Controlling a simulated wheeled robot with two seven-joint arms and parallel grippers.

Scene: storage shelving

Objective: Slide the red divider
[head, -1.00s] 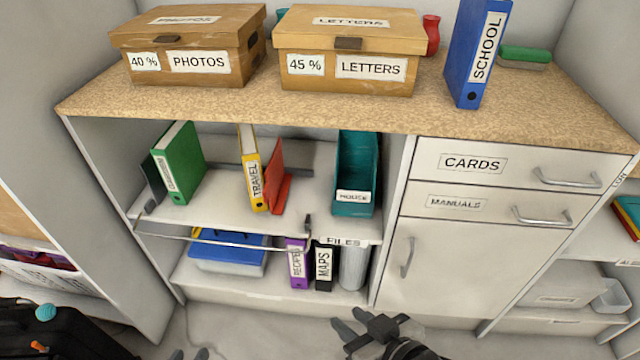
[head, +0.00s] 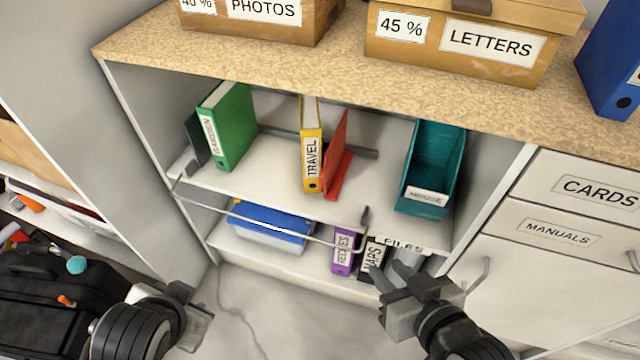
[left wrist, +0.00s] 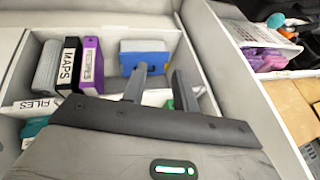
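The red divider (head: 338,158) stands on the upper shelf, just right of the yellow TRAVEL binder (head: 311,150). Its upright plate leans slightly and its foot rests on the shelf. My right gripper (head: 390,275) is open and empty, in front of the lower shelf, below and right of the divider. My left gripper (head: 198,305) is low at the left, in front of the cabinet and well away from the divider. The left wrist view shows its two fingers (left wrist: 158,80) apart with nothing between them. The divider is not visible in that view.
A green binder (head: 230,125) stands left and a teal HOUSE holder (head: 425,200) right on the upper shelf. A metal rail (head: 270,226) runs along the front, below it. Clear shelf lies between divider and holder. The lower shelf holds a blue-lidded box (head: 268,225) and binders.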

